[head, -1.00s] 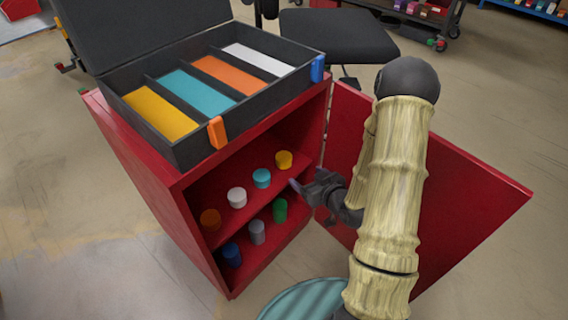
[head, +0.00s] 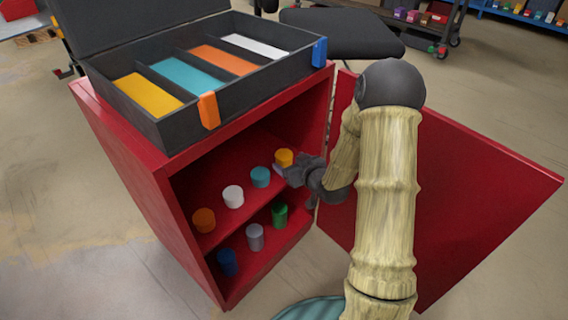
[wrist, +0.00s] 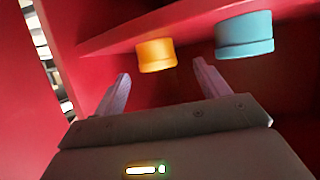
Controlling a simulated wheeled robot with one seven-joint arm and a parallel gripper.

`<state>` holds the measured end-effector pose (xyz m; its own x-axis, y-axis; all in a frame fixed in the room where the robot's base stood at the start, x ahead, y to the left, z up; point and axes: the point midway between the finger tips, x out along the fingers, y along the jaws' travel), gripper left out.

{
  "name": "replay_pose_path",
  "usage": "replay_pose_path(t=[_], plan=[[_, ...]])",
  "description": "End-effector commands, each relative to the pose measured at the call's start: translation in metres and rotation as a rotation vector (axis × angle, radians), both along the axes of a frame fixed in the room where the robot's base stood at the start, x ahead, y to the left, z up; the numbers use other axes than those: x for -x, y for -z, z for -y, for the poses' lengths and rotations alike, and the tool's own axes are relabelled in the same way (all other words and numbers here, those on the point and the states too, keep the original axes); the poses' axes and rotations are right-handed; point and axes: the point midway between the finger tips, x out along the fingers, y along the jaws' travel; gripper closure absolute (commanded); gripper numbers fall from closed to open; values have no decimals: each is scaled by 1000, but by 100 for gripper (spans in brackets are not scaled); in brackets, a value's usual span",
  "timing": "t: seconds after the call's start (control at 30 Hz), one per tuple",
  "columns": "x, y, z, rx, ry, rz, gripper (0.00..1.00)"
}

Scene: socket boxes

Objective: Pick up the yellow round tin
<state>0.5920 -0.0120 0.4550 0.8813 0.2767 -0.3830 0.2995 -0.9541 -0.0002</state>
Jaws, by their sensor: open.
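The yellow round tin (head: 284,157) stands upright on the upper shelf of the red cabinet, at the end nearest the open door. In the wrist view the yellow tin (wrist: 156,54) appears ahead of and between the two fingers, with the shelf seen upside down. My gripper (head: 281,170) is at the cabinet opening, close to the tin, and partly hides its lower part in the head view. The wrist view shows my gripper (wrist: 160,72) open and empty, its fingers spread apart. Whether a finger touches the tin cannot be told.
A teal tin (head: 260,177) stands beside the yellow one, then a white tin (head: 233,196) and an orange-brown tin (head: 204,219). The lower shelf holds green (head: 280,215), grey (head: 255,237) and blue (head: 227,262) tins. The red door (head: 450,200) stands open at right.

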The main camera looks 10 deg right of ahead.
Motion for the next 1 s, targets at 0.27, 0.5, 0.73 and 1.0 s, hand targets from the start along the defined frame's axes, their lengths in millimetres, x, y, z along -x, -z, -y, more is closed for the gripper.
replay_pose_path(t=[0.27,0.5,0.73,1.0], plan=[[-7,3,-2,-1,0,0,25],[-11,7,-3,1,0,1,25],[-34,21,-6,1,-1,2,25],[-53,25,-11,-1,1,0,25]])
